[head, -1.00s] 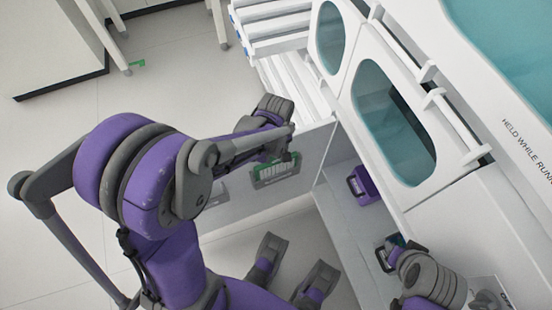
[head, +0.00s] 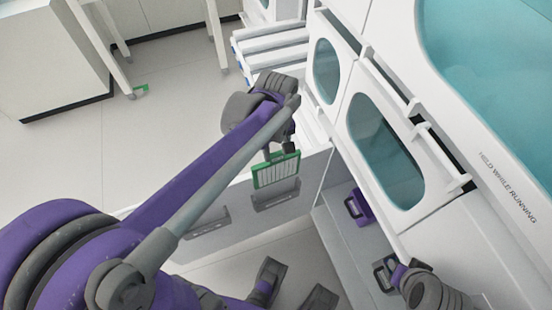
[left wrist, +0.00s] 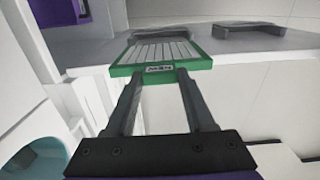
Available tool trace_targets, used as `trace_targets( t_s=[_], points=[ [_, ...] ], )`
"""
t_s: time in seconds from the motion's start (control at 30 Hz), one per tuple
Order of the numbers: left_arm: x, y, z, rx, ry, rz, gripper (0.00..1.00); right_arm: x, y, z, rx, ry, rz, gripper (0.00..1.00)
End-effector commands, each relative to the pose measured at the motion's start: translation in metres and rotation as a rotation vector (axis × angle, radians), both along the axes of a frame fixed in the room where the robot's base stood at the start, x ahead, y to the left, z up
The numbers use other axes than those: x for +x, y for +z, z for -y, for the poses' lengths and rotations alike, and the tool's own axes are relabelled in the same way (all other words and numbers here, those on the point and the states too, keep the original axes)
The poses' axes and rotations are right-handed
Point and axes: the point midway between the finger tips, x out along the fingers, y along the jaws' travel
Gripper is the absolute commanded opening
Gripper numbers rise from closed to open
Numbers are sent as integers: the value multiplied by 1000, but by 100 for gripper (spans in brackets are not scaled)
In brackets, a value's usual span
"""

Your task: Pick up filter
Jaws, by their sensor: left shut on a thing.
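The filter (head: 276,174) is a flat pleated panel with a green frame. My left gripper (head: 289,148) is shut on its upper edge and holds it upright over the white door panel. In the left wrist view the filter (left wrist: 162,53) sits between the fingertips, its label facing the camera. A grey holder (head: 277,198) on the panel is just below the filter; I cannot tell whether they still touch.
A second grey holder (head: 208,221) is on the same panel (head: 240,215) and looks empty. A purple box with a black handle (head: 358,206) sits inside the machine's compartment. The machine's white front with teal windows (head: 385,150) is on the right. Open floor (head: 170,110) lies to the left.

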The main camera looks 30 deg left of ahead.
Motion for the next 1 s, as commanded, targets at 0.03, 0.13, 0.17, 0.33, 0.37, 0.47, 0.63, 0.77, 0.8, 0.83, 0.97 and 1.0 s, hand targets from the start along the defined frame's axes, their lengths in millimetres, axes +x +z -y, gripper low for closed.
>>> trace_targets(
  t_s=[0.03, 0.13, 0.17, 0.33, 0.37, 0.47, 0.63, 0.77, 0.8, 0.83, 0.97, 1.0],
  points=[
    [0, 13, 0, 0, 0, 0, 0, 0, 4, 0, 0, 0, 1, 30],
    [0, 32, 0, 0, 0, 0, 0, 0, 8, 0, 0, 0, 2, 30],
    [0, 38, 0, 0, 0, 0, 0, 1, 9, 0, 0, 0, 3, 30],
    [0, 68, 0, 0, 0, 0, 0, 1, 14, 0, 0, 0, 4, 30],
    [0, 73, 0, 0, 0, 0, 0, 1, 15, 0, 0, 0, 5, 30],
    [0, 88, 0, 0, 0, 0, 0, 1, 17, 0, 0, 0, 5, 30],
    [0, 104, 0, 0, 0, 0, 0, 1, 19, 0, 0, 0, 6, 30],
    [0, 109, 0, 0, 0, 0, 0, 1, 20, 0, 0, 0, 6, 30],
    [0, 110, 0, 0, 0, 0, 0, 1, 20, 0, 0, 0, 6, 30],
    [0, 110, 0, 0, 0, 0, 0, 1, 20, 0, 0, 0, 6, 30],
    [0, 110, 0, 0, 0, 0, 0, 1, 20, 0, 0, 0, 6, 30],
    [0, 110, 0, 0, 0, 0, 0, 1, 20, 0, 0, 0, 6, 30]
  ],
)
